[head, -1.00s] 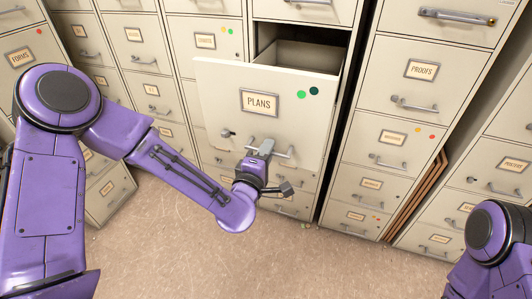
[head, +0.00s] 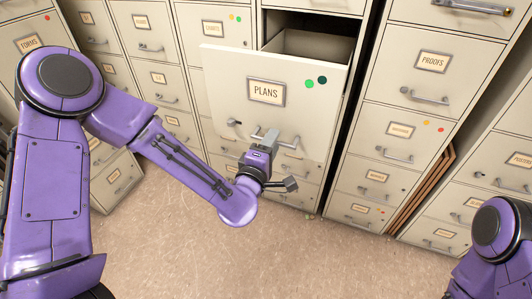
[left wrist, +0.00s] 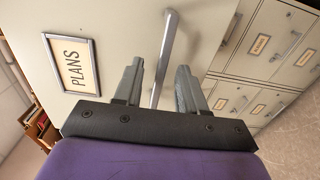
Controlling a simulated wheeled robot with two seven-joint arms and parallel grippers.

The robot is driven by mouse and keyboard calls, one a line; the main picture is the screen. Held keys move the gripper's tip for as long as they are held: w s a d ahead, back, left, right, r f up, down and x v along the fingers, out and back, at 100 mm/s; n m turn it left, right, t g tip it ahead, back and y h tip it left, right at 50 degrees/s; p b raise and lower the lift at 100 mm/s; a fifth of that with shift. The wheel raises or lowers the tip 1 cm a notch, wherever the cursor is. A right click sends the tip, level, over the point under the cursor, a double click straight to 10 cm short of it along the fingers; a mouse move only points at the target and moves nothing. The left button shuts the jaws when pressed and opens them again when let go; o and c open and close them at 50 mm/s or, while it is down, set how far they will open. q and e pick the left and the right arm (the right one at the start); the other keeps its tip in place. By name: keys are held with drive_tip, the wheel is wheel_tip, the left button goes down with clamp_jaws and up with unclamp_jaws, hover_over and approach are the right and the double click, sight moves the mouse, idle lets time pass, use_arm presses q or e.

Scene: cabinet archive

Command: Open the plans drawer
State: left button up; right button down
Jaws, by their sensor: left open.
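The plans drawer (head: 225,85) is pulled well out of its cabinet, with its inside partly visible behind the front. Its framed PLANS label (head: 266,91) shows beside a light green and a dark green dot, and in the left wrist view (left wrist: 72,62). My left gripper (head: 265,142) is at the drawer's bar handle (head: 289,144). In the left wrist view, the open fingers (left wrist: 160,75) stand apart on either side of the handle bar (left wrist: 168,45), with gaps visible. My right arm shows at the lower right; its gripper is out of view.
Closed drawers surround the open one, including FORMS (head: 28,43) at left and PROOFS (head: 432,63) at right. Brown boards (head: 425,190) stand in a gap between cabinets at right. The floor (head: 300,255) in front is clear.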

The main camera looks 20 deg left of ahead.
use_arm(q)
drive_tip(key=s+p, duration=0.6)
drive_tip(key=s, duration=0.3)
drive_tip(key=shift+s+a, duration=0.15)
drive_tip(key=shift+s, duration=0.05)
